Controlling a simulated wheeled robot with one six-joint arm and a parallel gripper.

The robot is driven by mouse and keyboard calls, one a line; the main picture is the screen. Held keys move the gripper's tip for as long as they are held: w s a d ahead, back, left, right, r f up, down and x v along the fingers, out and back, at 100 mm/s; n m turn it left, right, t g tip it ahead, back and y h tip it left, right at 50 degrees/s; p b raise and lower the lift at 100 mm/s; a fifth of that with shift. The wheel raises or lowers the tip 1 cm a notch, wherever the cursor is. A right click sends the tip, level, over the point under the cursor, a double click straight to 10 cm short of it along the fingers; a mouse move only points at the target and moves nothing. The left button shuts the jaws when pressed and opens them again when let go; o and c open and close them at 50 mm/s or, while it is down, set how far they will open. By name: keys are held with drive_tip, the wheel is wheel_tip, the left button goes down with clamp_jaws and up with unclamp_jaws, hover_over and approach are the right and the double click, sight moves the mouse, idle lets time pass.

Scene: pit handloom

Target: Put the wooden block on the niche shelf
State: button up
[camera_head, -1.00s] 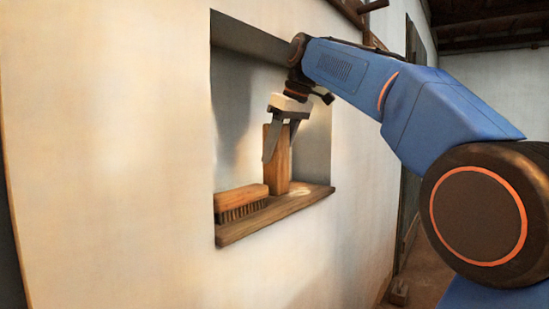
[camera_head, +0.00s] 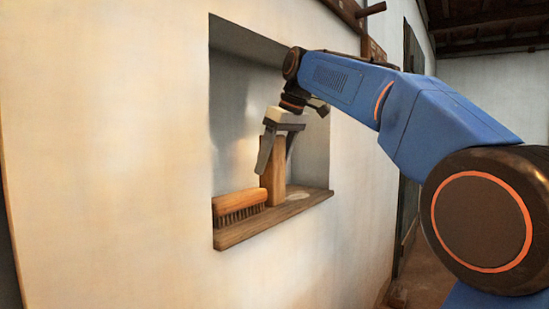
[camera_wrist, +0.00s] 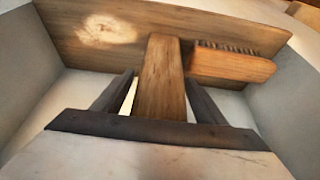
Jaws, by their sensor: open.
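The wooden block (camera_head: 274,184) stands upright on the niche shelf (camera_head: 275,222), just right of a brush. My gripper (camera_head: 276,163) is above and around the block's upper part, with its fingers spread. In the wrist view the block (camera_wrist: 159,70) rises between the two fingers of my gripper (camera_wrist: 160,80). Gaps show on both sides of it, so the fingers look clear of its sides. The block's foot meets the shelf board (camera_wrist: 200,30) in that view. Part of its upper end is hidden behind the gripper in the head view.
A wooden brush (camera_head: 238,204) with dark bristles lies on the shelf close to the block's left. The niche walls enclose the gripper, and a dark beam (camera_head: 350,15) juts out above right.

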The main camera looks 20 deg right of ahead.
drive_tip(key=v, duration=1.2)
drive_tip(key=shift+r, duration=0.15)
drive_tip(key=s+d+f+m+h, duration=0.1)
drive_tip(key=s+f+m, duration=0.1)
drive_tip(key=s+f, duration=0.7)
drive_tip(key=s+d+f+m+h, duration=0.1)
drive_tip(key=s+f, duration=0.9)
drive_tip(key=f, duration=1.5)
drive_tip(key=s+d+f+m+t, duration=0.1)
drive_tip(key=s+f+m, duration=0.3)
drive_tip(key=s+f, duration=0.5)
wheel_tip(320, 180, down, 8)
drive_tip(key=shift+s+d+f+h, duration=0.1)
drive_tip(key=shift+s+d+h, duration=0.1)
drive_tip(key=shift+d+h, duration=0.4)
drive_tip(key=shift+d, duration=0.15)
